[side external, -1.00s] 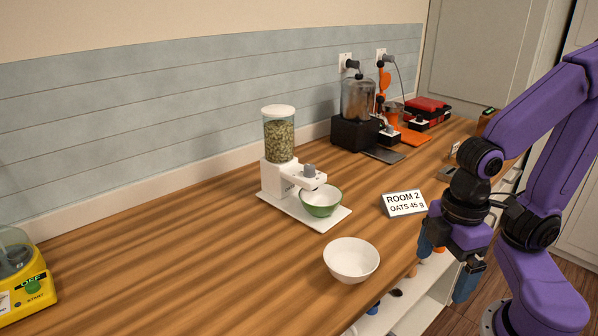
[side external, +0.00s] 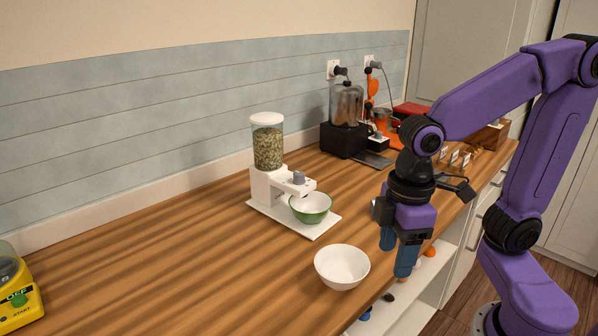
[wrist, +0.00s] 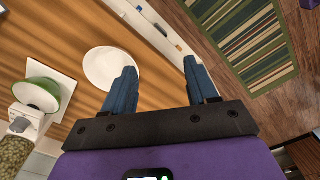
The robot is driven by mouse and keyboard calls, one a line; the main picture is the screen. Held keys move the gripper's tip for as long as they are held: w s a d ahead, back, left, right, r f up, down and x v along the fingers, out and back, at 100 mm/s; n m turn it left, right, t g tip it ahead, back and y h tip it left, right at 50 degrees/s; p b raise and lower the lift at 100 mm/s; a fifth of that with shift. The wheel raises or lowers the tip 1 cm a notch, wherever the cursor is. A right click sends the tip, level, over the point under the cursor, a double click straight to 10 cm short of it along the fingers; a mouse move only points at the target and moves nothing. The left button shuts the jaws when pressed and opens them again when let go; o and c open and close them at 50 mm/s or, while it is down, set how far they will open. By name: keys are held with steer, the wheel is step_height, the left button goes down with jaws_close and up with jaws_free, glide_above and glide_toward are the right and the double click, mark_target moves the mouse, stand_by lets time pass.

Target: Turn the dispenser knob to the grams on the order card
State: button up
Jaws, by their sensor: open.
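The dispenser (side external: 268,148) stands on a white base at the middle of the counter, with a clear hopper of oats. Its grey knob (side external: 299,178) sits on top of the spout arm; in the wrist view the knob (wrist: 18,124) is at the left edge. A green bowl (side external: 311,207) is under the spout. My gripper (side external: 396,258) is open and empty, pointing down at the counter's front edge, right of the dispenser; its blue fingers also show in the wrist view (wrist: 161,88). The order card is hidden behind my arm now; earlier it reads "ROOM 2 OATS 45 g".
A white bowl (side external: 342,266) stands near the front edge, between my gripper and the dispenser's base. A black machine (side external: 345,135) and an orange one (side external: 374,90) stand farther back. A yellow device (side external: 18,295) is at the lower left.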

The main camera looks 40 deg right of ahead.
steer(key=w+a+r+m, duration=0.2)
steer(key=w+r, duration=0.1)
steer(key=w, duration=0.3)
steer(key=w+a+r+m, duration=0.1)
steer(key=w+r, duration=0.2)
steer(key=w, duration=0.4)
step_height(320, 180, up, 8)
steer(key=m, duration=0.9)
glide_above(299, 173)
step_height(299, 173, down, 18)
steer(key=shift+w+d+r, duration=0.1)
steer(key=c, duration=1.1)
